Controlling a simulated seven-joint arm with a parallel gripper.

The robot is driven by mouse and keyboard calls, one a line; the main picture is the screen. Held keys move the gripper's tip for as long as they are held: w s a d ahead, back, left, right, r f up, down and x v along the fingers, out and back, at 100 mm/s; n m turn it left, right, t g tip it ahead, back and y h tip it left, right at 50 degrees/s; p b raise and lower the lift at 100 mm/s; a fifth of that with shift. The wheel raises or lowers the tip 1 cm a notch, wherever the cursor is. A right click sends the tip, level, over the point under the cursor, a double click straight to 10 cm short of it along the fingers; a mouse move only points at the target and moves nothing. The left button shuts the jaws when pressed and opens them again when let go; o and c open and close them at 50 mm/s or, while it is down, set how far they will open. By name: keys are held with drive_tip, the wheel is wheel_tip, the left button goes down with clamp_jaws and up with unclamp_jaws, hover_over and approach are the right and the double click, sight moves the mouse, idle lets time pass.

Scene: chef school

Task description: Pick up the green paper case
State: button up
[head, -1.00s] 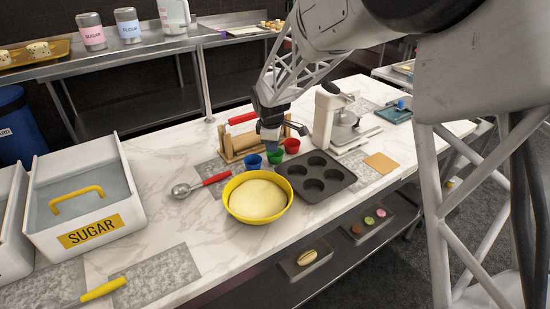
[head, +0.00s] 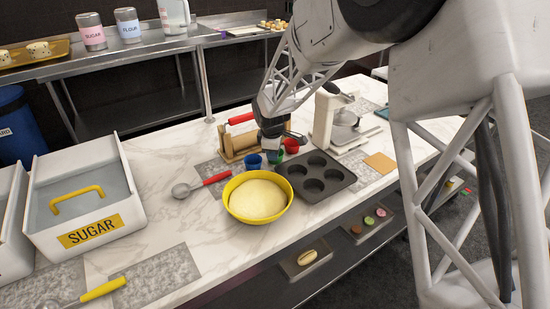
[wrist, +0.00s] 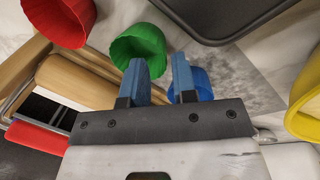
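The green paper case (head: 276,157) stands on the counter between the blue paper case (head: 253,162) and the red paper case (head: 291,146), partly hidden by my gripper (head: 274,149) in the head view. In the wrist view the green case (wrist: 140,46) lies just beyond my left fingertip. My gripper (wrist: 160,66) is open, with two blue fingers apart and nothing visible held between them. The blue case (wrist: 196,84) is behind the right finger. The red case (wrist: 62,20) is at the upper left. I cannot tell whether a finger touches the green case.
A dark muffin tin (head: 341,180) and a yellow bowl of dough (head: 232,206) stand close in front. A wooden stand with a red-handled rolling pin (head: 240,120) is just behind the cases. A scoop (head: 205,183) lies at left.

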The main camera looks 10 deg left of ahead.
sight(274, 163)
drive_tip(key=shift+x, duration=1.75)
clamp_jaws()
